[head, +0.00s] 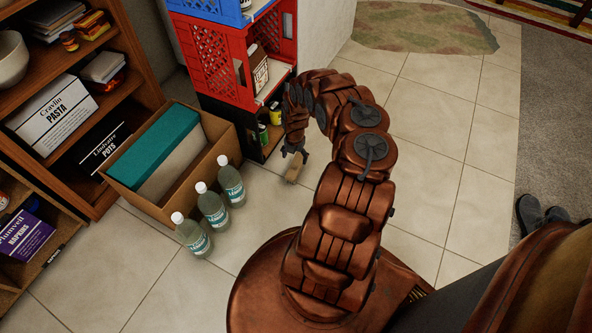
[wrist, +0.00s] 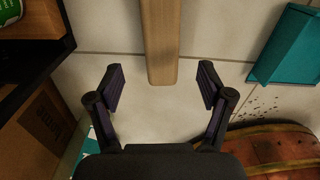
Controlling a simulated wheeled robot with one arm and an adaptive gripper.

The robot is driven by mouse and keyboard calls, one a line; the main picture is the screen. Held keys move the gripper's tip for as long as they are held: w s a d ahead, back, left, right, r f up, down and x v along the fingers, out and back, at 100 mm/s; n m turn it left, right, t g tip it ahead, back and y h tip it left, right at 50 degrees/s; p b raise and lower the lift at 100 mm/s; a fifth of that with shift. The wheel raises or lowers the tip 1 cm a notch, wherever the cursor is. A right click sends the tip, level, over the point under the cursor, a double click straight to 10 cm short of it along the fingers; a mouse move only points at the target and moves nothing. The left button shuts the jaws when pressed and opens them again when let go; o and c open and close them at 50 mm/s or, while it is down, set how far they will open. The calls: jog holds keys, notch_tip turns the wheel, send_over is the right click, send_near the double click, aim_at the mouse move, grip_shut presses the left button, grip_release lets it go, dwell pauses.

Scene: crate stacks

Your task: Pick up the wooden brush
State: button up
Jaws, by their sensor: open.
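The wooden brush (head: 295,168) shows in the head view as a small pale wooden piece just below my gripper (head: 289,152). In the wrist view its plain wooden bar (wrist: 160,40) runs down from the top edge and ends between the fingertips of my gripper (wrist: 162,85). My gripper is open, with a finger on each side of the bar and a visible gap on both sides. I cannot tell the height of the fingers above the bar. The rest of the brush is out of the wrist view and hidden behind my arm in the head view.
A stack of crates (head: 211,62) stands close left of my arm. A cardboard box (head: 231,137) and several bottles (head: 213,208) stand left. A teal object (wrist: 295,45) lies right in the wrist view, near dark specks (wrist: 255,108). Tiled floor (head: 445,150) is clear at right.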

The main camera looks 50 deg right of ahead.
aim_at(296, 164)
jog(key=f+b, duration=0.1)
jog(key=f, duration=0.1)
jog(key=f+b, duration=0.1)
jog(key=f, duration=0.1)
jog(key=f+b, duration=0.2)
jog(key=f, duration=0.1)
jog(key=shift+d+f, duration=0.1)
jog(key=shift+d, duration=0.25)
jog(key=shift+c, duration=0.4)
jog(key=c, duration=1.2)
jog(key=shift+r, duration=0.25)
jog(key=shift+d+r+p, duration=0.1)
jog(key=shift+r+p, duration=0.25)
jog(key=shift+p, duration=0.05)
notch_tip(296, 164, up, 3)
jog(key=shift+r+p, duration=0.15)
jog(key=shift+p, duration=0.95)
jog(key=s+a+p, duration=0.1)
jog(key=s+p, duration=0.1)
jog(key=s, duration=0.3)
jog(key=s+a+p, duration=0.1)
jog(key=s+p, duration=0.1)
jog(key=s, duration=0.3)
jog(key=s+a+p, duration=0.1)
jog(key=s+p, duration=0.1)
jog(key=s, duration=0.3)
jog(key=shift+s+a+r, duration=0.15)
jog(key=shift+s+r, duration=0.15)
jog(key=shift+r, duration=0.05)
